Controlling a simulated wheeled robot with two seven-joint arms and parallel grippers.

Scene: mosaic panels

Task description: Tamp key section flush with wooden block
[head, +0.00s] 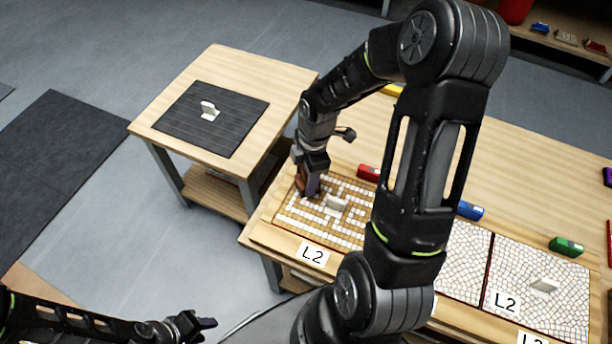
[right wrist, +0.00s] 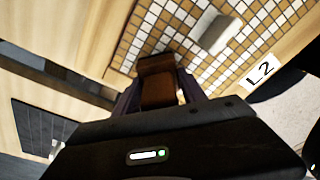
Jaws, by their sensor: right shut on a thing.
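The brown wooden block (right wrist: 157,85) is held between the fingers of my right gripper (head: 308,186); in the head view the block (head: 301,183) shows only in part. It is over the left edge area of a brown-and-white tiled mosaic panel (head: 294,221). Whether it touches the tiles cannot be told. A pale raised piece (head: 335,206), perhaps the key section's grip, stands on the panel to the right of the block; it also shows in the right wrist view (right wrist: 220,35). My left gripper (head: 207,324) is low at the left, away from the tables; its jaw opening is unclear.
An L2 label (head: 313,254) is on the table's front edge. White mosaic panels (head: 545,265) lie at right, partly behind my right arm. Red (head: 368,173), blue (head: 470,210) and green (head: 566,246) items sit behind the panels. A side table (head: 172,91) has a dark mat (head: 190,129) with a pale piece (head: 209,109).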

